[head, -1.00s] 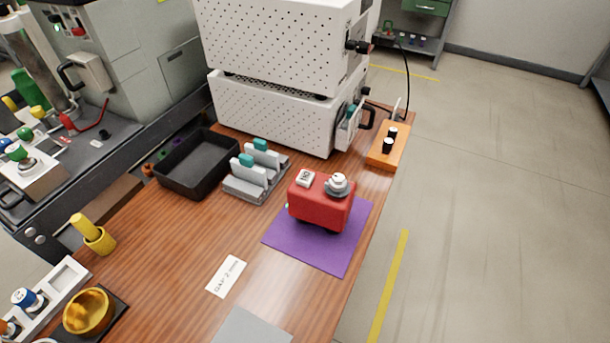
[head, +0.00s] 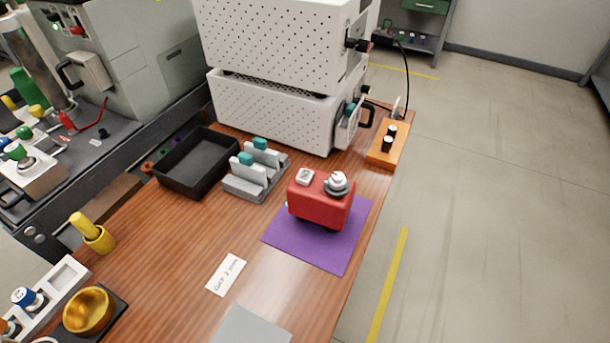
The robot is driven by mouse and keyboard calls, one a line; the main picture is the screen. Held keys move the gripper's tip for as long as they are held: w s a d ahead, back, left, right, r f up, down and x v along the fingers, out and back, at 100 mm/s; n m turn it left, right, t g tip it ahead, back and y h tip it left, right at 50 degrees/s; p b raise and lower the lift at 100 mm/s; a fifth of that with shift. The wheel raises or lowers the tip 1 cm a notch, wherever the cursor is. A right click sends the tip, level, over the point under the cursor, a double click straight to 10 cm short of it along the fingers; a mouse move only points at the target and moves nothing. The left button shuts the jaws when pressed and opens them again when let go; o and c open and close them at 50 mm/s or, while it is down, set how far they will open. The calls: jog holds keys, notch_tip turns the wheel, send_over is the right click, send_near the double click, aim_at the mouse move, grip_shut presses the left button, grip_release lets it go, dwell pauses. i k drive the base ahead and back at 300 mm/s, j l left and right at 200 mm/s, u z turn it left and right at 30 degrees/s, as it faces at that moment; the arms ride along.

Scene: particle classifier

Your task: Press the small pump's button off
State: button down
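The small pump (head: 320,206) is a red box standing on a purple mat (head: 302,246) near the right edge of the wooden table. On its top left is a small white switch or button (head: 305,176); whether it is on or off is too small to tell. On its top right is a round grey and white fitting (head: 337,184). My gripper is not in the head view, and nothing touches the pump.
Behind the pump stand two stacked white perforated units (head: 270,115). A grey rack (head: 256,172) with teal-topped parts and a black tray (head: 197,165) are to its left. An orange block (head: 388,146) with black knobs is behind right.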

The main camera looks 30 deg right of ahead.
aim_at(304, 177)
jog(key=l+u, duration=0.15)
jog(key=u, duration=0.2)
jog(key=l+u, duration=0.15)
jog(key=u, duration=0.2)
jog(key=l+u, duration=0.15)
jog(key=l, duration=0.45)
jog(key=k+l+u, duration=0.2)
jog(key=l, duration=0.35)
jog(key=l+u, duration=0.15)
jog(key=l, duration=0.45)
jog(key=k+l, duration=0.1)
jog(key=l, duration=0.4)
